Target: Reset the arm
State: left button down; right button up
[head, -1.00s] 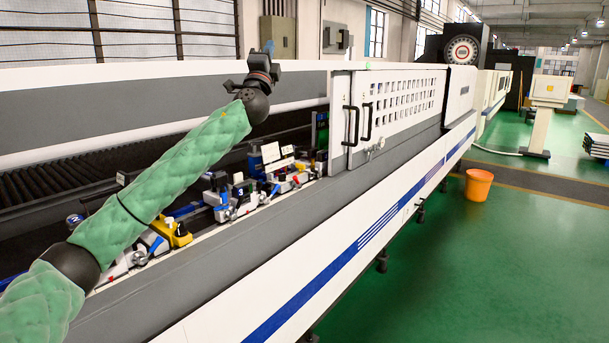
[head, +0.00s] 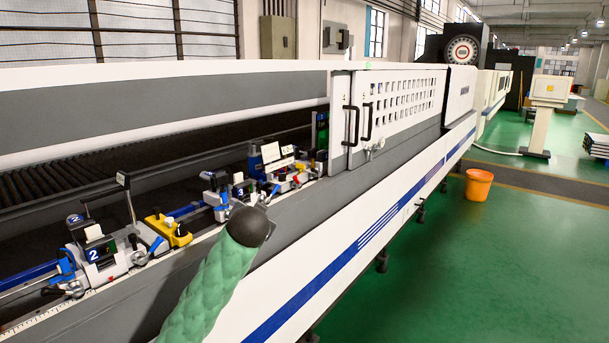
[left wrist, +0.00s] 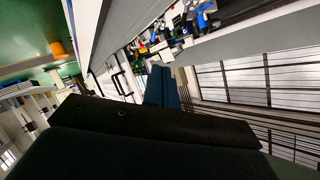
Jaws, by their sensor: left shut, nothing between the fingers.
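My left arm, in a green quilted sleeve, rises from the bottom of the head view and ends in a black joint in front of the machine's near edge. Its gripper does not show in the head view. In the left wrist view my left gripper (left wrist: 163,88) shows its blue-grey fingers together, with nothing between them. My right gripper is in neither view.
The long machine (head: 300,270) runs diagonally away, its bed holding numbered clamps (head: 100,253) and a yellow block (head: 168,230). A perforated door (head: 400,105) with black handles covers its far part. An orange bucket (head: 478,185) stands on the open green floor (head: 500,270).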

pick_arm(q)
jog(key=s+a+f+n+g+h, duration=0.1)
jog(key=s+f+g, duration=0.2)
jog(key=s+f, duration=0.85)
jog(key=s+a+f+n+g+h, duration=0.1)
jog(key=s+f+g, duration=0.1)
jog(key=s+f, duration=0.9)
jog(key=s+a+f+n+g, duration=0.1)
jog(key=s+f+g, duration=0.2)
jog(key=s+f, duration=0.85)
jog(key=s+f+g, duration=0.4)
jog(key=s+f, duration=1.4)
jog(key=shift+s+d+f+n, duration=0.2)
jog(key=shift+s+f+n, duration=0.1)
jog(key=shift+s, duration=0.05)
